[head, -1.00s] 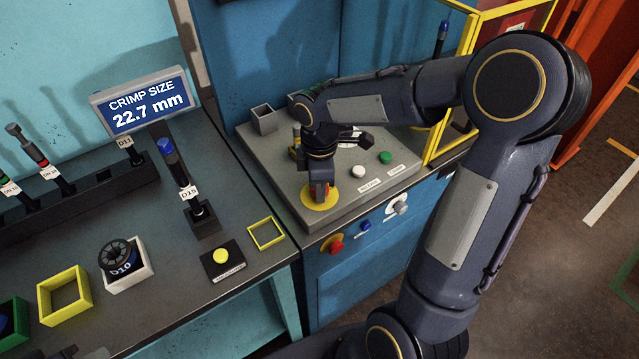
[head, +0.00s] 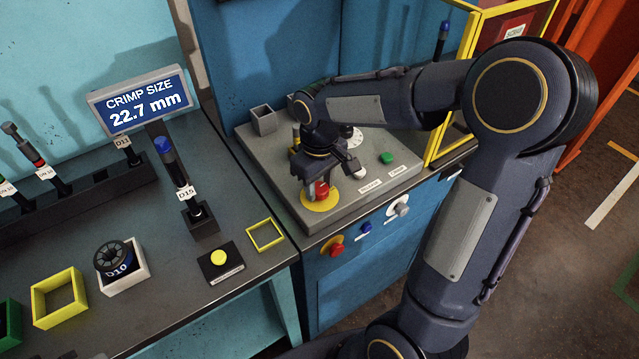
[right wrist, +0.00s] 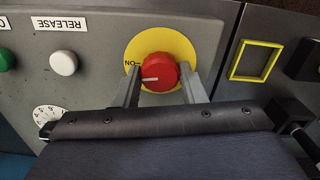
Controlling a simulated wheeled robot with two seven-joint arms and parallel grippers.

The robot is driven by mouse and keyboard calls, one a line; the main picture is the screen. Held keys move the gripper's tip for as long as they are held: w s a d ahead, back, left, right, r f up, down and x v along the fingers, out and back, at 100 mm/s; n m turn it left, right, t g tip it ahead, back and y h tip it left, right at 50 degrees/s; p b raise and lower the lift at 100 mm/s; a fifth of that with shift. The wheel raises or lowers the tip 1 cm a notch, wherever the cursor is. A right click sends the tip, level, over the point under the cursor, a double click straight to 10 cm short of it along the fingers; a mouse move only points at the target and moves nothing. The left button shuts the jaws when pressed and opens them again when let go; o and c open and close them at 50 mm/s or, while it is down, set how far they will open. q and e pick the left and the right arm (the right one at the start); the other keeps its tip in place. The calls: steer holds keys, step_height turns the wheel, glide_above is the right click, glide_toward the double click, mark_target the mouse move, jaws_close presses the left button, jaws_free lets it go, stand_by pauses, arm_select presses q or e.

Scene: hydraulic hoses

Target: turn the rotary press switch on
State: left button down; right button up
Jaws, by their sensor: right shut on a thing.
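The rotary press switch is a red knob (head: 321,190) on a round yellow plate (head: 310,206) at the front of the grey press panel. In the right wrist view the red knob (right wrist: 159,73) has a white line pointing left, a little below the "ON" mark (right wrist: 131,64) on the yellow plate (right wrist: 178,43). My right gripper (head: 318,188) reaches down over the knob. In the right wrist view its fingers (right wrist: 160,84) stand on either side of the knob, shut on it. My left gripper is not in view.
The panel also carries a white button (head: 359,172) by a RELEASE label, a green button (head: 387,158) and a white dial (head: 352,138). Below, the blue front has another red knob (head: 337,250). Left is a bench with a yellow button box (head: 220,262) and a display (head: 143,101) reading 22.7 mm.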

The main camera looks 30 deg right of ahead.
mark_target(320, 187)
steer(key=shift+m, duration=0.9)
steer(key=o, duration=1)
step_height(320, 187, up, 8)
steer(key=shift+f, duration=0.1)
